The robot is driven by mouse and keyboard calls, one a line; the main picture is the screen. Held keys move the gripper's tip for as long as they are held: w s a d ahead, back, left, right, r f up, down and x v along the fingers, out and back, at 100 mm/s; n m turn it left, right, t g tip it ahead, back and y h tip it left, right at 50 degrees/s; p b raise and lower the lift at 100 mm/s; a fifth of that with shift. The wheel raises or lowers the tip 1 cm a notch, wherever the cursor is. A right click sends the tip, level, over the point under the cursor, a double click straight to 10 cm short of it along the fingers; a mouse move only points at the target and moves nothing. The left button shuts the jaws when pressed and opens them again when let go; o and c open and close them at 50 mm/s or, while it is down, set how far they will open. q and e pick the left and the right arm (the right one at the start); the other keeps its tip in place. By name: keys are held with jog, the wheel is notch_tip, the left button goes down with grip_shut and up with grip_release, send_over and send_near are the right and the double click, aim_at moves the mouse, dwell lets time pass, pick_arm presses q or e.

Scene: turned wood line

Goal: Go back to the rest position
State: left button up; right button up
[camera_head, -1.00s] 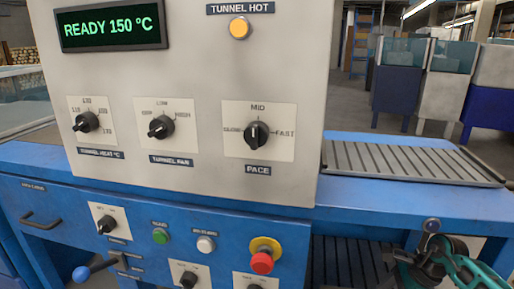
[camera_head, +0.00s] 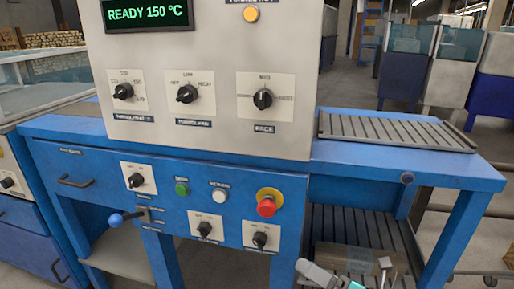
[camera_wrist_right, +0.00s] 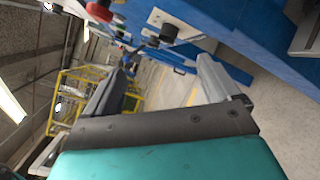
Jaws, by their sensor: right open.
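My right gripper (camera_head: 350,270) shows at the bottom edge of the head view, in front of the lower shelf of the blue machine (camera_head: 340,172). In the right wrist view its two fingers stand wide apart with nothing between them (camera_wrist_right: 165,85). It is apart from the controls. The left gripper is out of view. The grey panel (camera_head: 215,60) has a display (camera_head: 147,14) reading READY 150 °C and three black knobs. The amber lamp (camera_head: 251,14) is above them.
The red emergency button (camera_head: 266,206), green button (camera_head: 182,189) and white button (camera_head: 220,196) sit on the blue front. A blue-knobbed lever (camera_head: 117,219) sticks out at left. A slatted grey tray (camera_head: 395,133) lies on the right tabletop. Blue and grey bins stand behind.

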jog(key=s+d+f+m+h, duration=0.1)
jog(key=s+f+m+h, duration=0.35)
jog(key=m, duration=1.15)
jog(key=s+d+f+m+h, duration=0.15)
jog(key=s+m+h, duration=0.35)
jog(key=s+m, duration=0.75)
pick_arm(q)
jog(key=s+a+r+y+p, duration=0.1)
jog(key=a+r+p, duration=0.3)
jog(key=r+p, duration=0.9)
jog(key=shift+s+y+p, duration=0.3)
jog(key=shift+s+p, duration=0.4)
jog(key=shift+p, duration=2.6)
pick_arm(e)
notch_tip(320, 180, up, 12)
jog(key=w+d+m+g+h, duration=0.1)
jog(key=d+m, duration=0.2)
jog(key=shift+m, duration=0.35)
jog(key=shift+h, duration=0.25)
